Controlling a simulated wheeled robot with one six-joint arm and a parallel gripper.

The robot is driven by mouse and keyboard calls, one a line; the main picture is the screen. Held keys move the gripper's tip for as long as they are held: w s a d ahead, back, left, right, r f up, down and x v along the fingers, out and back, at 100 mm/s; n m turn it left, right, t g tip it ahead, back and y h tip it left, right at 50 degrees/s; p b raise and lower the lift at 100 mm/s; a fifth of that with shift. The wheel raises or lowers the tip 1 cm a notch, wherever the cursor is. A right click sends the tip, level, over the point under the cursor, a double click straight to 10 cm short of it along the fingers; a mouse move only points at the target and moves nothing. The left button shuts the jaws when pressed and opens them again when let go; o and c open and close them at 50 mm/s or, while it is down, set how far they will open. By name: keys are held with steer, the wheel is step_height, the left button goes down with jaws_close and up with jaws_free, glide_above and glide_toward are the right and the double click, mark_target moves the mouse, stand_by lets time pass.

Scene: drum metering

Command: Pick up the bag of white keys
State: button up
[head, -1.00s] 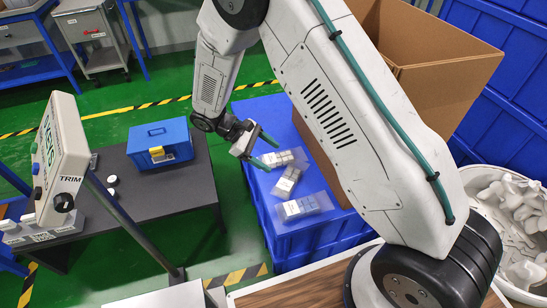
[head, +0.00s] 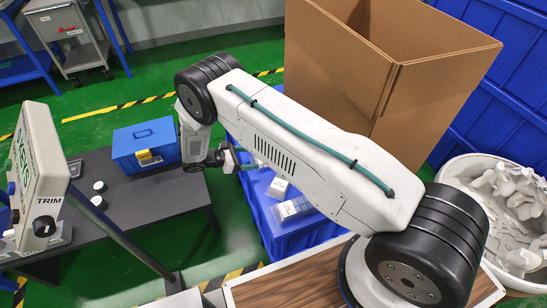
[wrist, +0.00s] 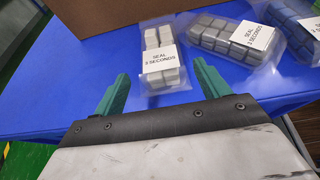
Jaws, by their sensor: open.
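The bag of white keys (wrist: 160,68) is a clear pouch with pale blocks and a label reading SEAL 3 SECONDS. In the wrist view it lies on the blue surface, just beyond and between the green fingertips of my gripper (wrist: 160,80). My gripper is open and empty. In the head view my gripper (head: 246,160) is over the far left part of the blue crate top, and my arm largely hides the white bag. A bag of grey keys (wrist: 228,38) lies right of the white one, and a bag of dark blue keys (wrist: 292,28) lies farther right.
A tall open cardboard box (head: 420,95) stands right behind the bags. The blue crate (head: 290,236) carries the bags. A blue toolbox (head: 146,145) sits on the dark table (head: 150,195) at left. A white tub of pale pieces (head: 510,215) is at right.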

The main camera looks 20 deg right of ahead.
steer(key=x, duration=0.8)
steer(key=shift+f, duration=0.3)
steer(key=c, duration=0.8)
